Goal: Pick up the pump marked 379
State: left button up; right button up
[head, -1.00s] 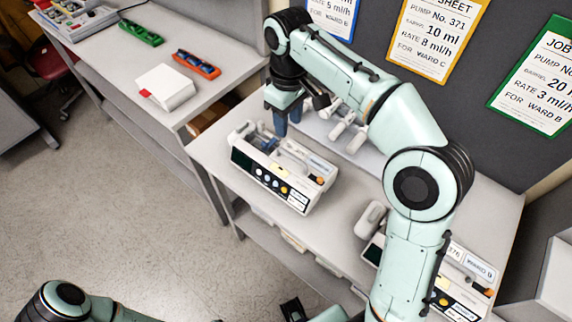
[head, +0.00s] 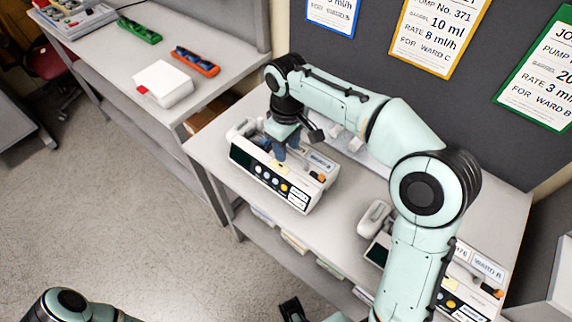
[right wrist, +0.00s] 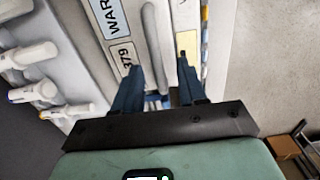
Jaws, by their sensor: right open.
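The pump marked 379 (head: 268,180) is a white box with a dark screen and coloured buttons on its front, standing on the grey bench. In the right wrist view its 379 tag (right wrist: 125,57) and a ward label show on the top, beside a long grey bar-like handle (right wrist: 156,45). My right gripper (head: 280,153) is over the pump, pointing down. In the right wrist view my right gripper (right wrist: 159,65) is open, with its blue fingers on either side of the handle's line. Whether they touch it is unclear.
Another pump (head: 470,292) stands at the right of the bench, partly behind my right arm. White syringes (right wrist: 30,90) lie beside the marked pump. A white box (head: 162,84) and orange (head: 195,63) and green (head: 139,31) trays rest on the left bench. Job sheets (head: 440,40) hang behind.

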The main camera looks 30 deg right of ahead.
grip_shut()
jog(key=shift+r, duration=0.15)
dwell(1.1)
